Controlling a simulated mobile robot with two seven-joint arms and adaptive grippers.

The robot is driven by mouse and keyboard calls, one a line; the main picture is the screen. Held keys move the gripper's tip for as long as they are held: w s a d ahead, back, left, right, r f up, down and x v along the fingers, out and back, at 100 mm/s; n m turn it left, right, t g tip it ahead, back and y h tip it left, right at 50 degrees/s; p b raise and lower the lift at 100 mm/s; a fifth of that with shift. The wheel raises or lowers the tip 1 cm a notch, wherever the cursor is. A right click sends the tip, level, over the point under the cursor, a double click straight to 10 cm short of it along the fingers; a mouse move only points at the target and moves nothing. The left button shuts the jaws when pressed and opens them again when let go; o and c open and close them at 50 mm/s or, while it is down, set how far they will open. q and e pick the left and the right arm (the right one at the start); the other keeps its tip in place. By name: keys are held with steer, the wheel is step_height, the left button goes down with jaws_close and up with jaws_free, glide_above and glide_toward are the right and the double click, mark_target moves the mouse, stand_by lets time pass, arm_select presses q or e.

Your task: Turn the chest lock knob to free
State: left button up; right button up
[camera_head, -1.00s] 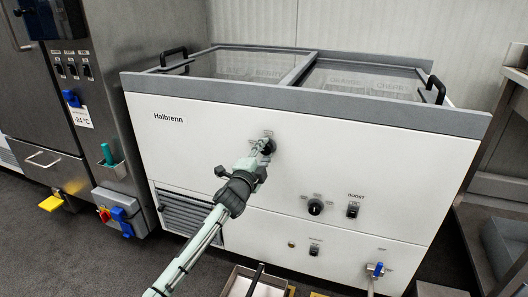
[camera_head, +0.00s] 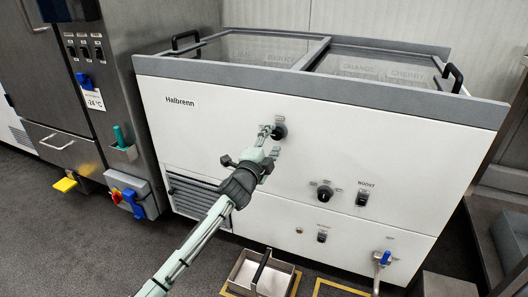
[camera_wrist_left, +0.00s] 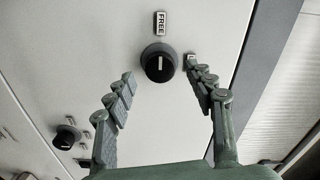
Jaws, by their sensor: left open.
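The chest lock knob (camera_head: 279,131) is a round black knob on the white front of the chest freezer (camera_head: 215,140). In the left wrist view the knob (camera_wrist_left: 158,63) has a white pointer mark that lines up with the FREE label (camera_wrist_left: 162,22). A second label (camera_wrist_left: 192,60), partly hidden by a finger, is to its right. My left gripper (camera_head: 267,133) is open in front of the knob. In the left wrist view its fingertips (camera_wrist_left: 159,74) are spread on either side below the knob, with nothing between them, and seem clear of it.
A second black knob (camera_head: 324,193) and a BOOST switch (camera_head: 362,199) are lower right on the chest front. A blue-handled tap (camera_head: 384,258) is at the bottom right. A tray (camera_head: 240,272) stands on the floor in front. A steel cabinet (camera_head: 128,80) is at the left.

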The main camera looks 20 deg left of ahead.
arm_select(q)
steer(key=s, duration=0.9)
steer(key=shift+s+a, duration=0.15)
steer(key=shift+s, duration=0.05)
steer(key=s+a+f+n+g+y+p, duration=0.1)
steer(key=s+a+f+n+g, duration=0.1)
steer(key=s+f+n+g, duration=0.45)
steer(key=s+a+f+n+g+y+p, duration=0.1)
steer(key=s+a+f+n+g+y, duration=0.15)
steer(key=s+f, duration=0.8)
steer(key=s+f+n+g, duration=0.2)
steer(key=s+f+g, duration=0.1)
steer(key=s, duration=0.5)
steer(key=s+f+n+g+h+p, duration=0.1)
steer(key=s+f+n+g, duration=0.2)
steer(key=s+f, duration=0.3)
steer(key=s, duration=0.3)
steer(key=shift+d+f, duration=0.2)
steer(key=shift+d, duration=0.15)
arm_select(e)
steer(key=a+x, duration=0.1)
steer(key=x, duration=0.6)
steer(key=shift+s+a+f+g, duration=0.2)
steer(key=shift+s+f+g, duration=0.1)
steer(key=shift+s+f, duration=0.1)
